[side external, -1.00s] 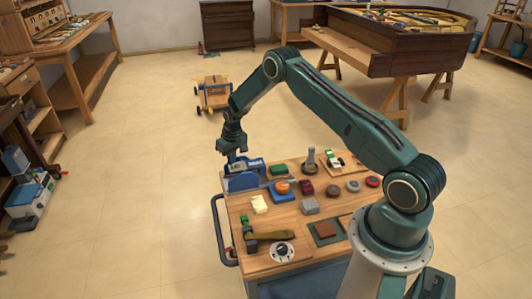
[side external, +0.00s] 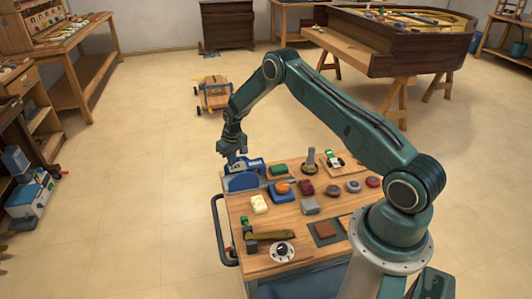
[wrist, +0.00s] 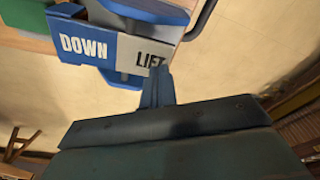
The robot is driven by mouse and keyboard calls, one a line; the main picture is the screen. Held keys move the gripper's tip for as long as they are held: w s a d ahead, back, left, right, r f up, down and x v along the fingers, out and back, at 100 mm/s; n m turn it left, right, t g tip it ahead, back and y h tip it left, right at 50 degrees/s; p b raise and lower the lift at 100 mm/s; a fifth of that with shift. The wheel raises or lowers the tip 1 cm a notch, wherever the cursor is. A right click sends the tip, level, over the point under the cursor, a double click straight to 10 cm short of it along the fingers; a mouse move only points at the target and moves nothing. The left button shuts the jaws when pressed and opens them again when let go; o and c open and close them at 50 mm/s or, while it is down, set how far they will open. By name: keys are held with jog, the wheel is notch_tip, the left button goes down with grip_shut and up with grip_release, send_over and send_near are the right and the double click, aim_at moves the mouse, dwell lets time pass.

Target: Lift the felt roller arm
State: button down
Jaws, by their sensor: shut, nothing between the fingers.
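A blue fixture (side external: 243,181) stands at the far left corner of the wooden cart top. In the wrist view it carries a blue plate marked DOWN (wrist: 84,45) and a grey plate marked LIFT (wrist: 148,57). I cannot tell which part of it is the felt roller arm. My gripper (side external: 232,158) points down at the fixture's left end, its fingers shut and empty. In the wrist view the fingertips (wrist: 157,78) lie at the lower edge of the LIFT plate, covering part of the lettering. Whether they touch it cannot be told.
A brown lever (side external: 270,236) and a dial (side external: 282,252) are at the front. Open floor lies left of the cart.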

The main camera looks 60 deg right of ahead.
jog(key=shift+f, duration=0.8)
dwell(0.6)
jog(key=shift+r, duration=3.55)
